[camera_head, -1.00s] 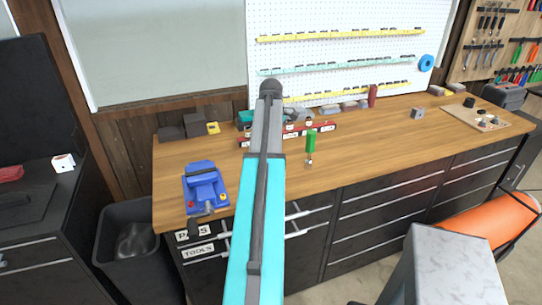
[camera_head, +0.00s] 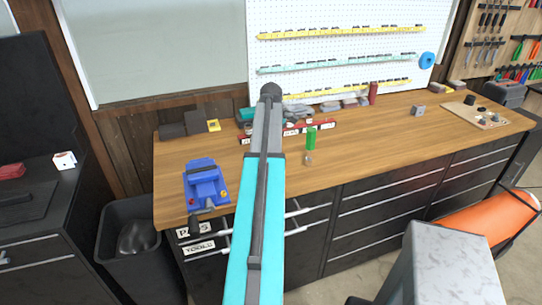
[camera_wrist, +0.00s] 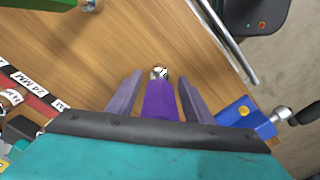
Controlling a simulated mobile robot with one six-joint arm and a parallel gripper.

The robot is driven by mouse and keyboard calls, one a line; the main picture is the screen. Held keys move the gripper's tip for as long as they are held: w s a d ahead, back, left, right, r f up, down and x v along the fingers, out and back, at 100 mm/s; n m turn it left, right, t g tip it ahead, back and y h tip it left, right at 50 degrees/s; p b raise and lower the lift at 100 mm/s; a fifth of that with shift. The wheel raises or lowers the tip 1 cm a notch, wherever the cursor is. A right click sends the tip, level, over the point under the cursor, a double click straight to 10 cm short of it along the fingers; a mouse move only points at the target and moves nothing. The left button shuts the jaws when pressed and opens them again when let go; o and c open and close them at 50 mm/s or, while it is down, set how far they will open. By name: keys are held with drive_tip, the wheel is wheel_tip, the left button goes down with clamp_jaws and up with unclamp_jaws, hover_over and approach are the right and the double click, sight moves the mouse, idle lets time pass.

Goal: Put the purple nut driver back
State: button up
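The purple nut driver (camera_wrist: 160,102) shows in the wrist view, with its purple handle between the two fingers of my gripper (camera_wrist: 160,88) and its round metal end (camera_wrist: 158,72) just past the fingertips. A strip of wood shows between the handle and the left finger; the right finger is close beside the handle. My gripper looks open around the handle. In the head view my arm hides the gripper and the purple nut driver. A red rack (camera_head: 310,128) with white size labels lies along the back of the bench; its labels also show in the wrist view (camera_wrist: 32,92).
A blue vise (camera_head: 203,185) sits at the bench's left front. A pegboard (camera_head: 340,30) stands behind. The bench's middle right is clear.

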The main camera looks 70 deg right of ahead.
drive_tip(key=shift+r, duration=0.3)
wheel_tip(320, 180, up, 10)
drive_tip(key=b, duration=0.2)
drive_tip(key=shift+d+f+b, duration=0.15)
drive_tip(key=shift+b, duration=0.2)
drive_tip(key=shift+r, duration=1.05)
